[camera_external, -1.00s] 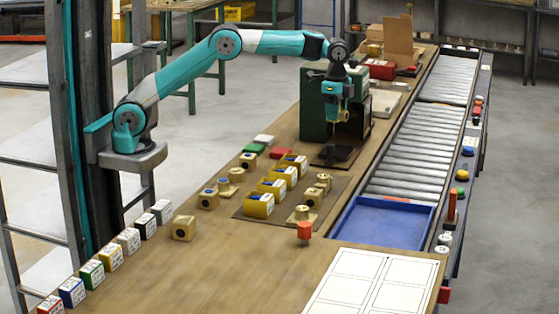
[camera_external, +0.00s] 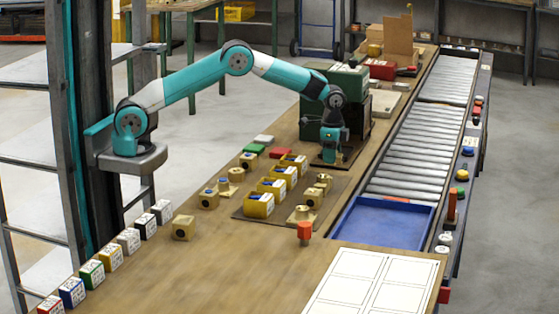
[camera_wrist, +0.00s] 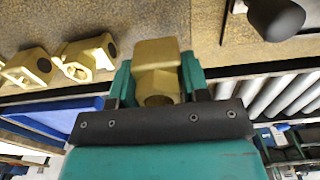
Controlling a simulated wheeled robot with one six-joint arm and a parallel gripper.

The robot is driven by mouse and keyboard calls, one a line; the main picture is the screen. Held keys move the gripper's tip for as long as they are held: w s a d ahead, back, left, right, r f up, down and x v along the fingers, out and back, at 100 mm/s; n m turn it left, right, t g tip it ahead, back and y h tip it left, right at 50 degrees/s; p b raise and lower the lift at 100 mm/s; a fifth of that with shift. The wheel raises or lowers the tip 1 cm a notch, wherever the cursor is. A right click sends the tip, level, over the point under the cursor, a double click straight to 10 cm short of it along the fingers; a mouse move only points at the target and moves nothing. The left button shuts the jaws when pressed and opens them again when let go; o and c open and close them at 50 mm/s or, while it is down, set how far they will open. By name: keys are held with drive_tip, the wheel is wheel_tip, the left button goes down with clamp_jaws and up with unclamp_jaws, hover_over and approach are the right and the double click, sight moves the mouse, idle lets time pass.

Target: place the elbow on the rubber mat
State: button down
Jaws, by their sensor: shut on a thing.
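The brass elbow (camera_wrist: 157,62) shows in the wrist view, held between the two teal fingers of my gripper (camera_wrist: 157,85). Its round opening faces the camera. In the external view my gripper (camera_external: 330,156) points down, low in front of the green drilling machine (camera_external: 313,118), and mostly hides the elbow. A dark flat mat (camera_external: 243,214) lies on the bench to the left and nearer the camera, with yellow bins and brass parts on it. I cannot tell whether the elbow touches anything below.
Brass fittings (camera_wrist: 88,57) stand left of my gripper in the wrist view. A black knob (camera_wrist: 276,17) is at the upper right. The blue tray (camera_external: 385,222) and roller conveyor (camera_external: 408,150) run along the bench's right side. An orange-topped post (camera_external: 304,230) stands nearer the camera.

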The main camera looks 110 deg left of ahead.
drive_tip(key=shift+f, duration=2.4)
